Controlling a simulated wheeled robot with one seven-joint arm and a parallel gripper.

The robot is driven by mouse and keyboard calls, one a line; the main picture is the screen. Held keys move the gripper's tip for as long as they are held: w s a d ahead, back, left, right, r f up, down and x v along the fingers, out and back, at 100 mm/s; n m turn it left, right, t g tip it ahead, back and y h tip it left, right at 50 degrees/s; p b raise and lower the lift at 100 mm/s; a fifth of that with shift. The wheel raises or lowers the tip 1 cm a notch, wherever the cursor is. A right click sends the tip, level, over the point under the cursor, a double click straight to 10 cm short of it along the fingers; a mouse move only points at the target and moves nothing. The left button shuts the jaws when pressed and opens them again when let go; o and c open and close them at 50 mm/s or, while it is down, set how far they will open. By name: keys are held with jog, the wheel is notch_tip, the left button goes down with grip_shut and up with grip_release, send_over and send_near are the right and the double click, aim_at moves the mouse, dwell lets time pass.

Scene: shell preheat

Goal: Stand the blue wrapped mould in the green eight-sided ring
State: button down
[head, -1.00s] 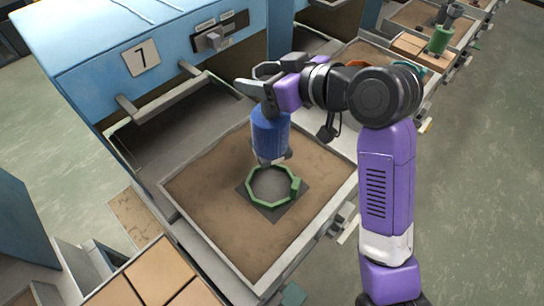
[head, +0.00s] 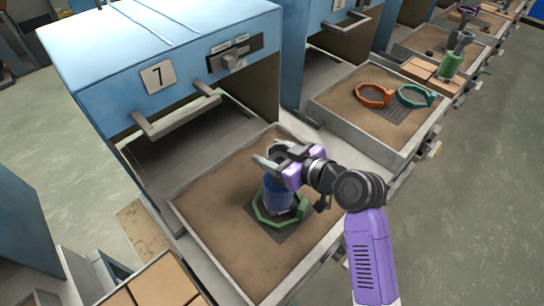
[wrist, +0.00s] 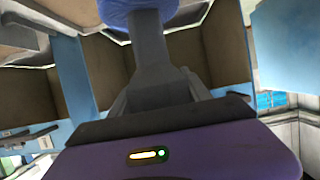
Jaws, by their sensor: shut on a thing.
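The blue wrapped mould (head: 275,194) is upright at the green eight-sided ring (head: 266,219), its lower end inside or just over the ring's opening. I cannot tell whether its base touches the surface below. The ring lies on a dark square plate (head: 290,232) in the brown tray of oven 7. My gripper (head: 274,160) is shut on the top of the mould. In the wrist view, a blue part of the mould (wrist: 138,8) shows at the top edge. The ring's far side is hidden by the mould.
The blue oven (head: 180,60) marked 7 stands behind the tray (head: 215,225). A second tray (head: 345,105) at upper right holds an orange ring (head: 374,96) and a teal ring (head: 416,98). A green object (head: 450,64) stands farther right.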

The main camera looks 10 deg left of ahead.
jog(key=shift+f, duration=0.9)
jog(key=shift+f+b, duration=0.3)
jog(key=shift+c, duration=2.4)
grip_release()
jog(key=shift+r+p, duration=0.45)
jog(key=shift+p, duration=0.05)
jog(key=b+v, duration=0.1)
jog(key=v, duration=1.1)
jog(key=shift+f, duration=0.1)
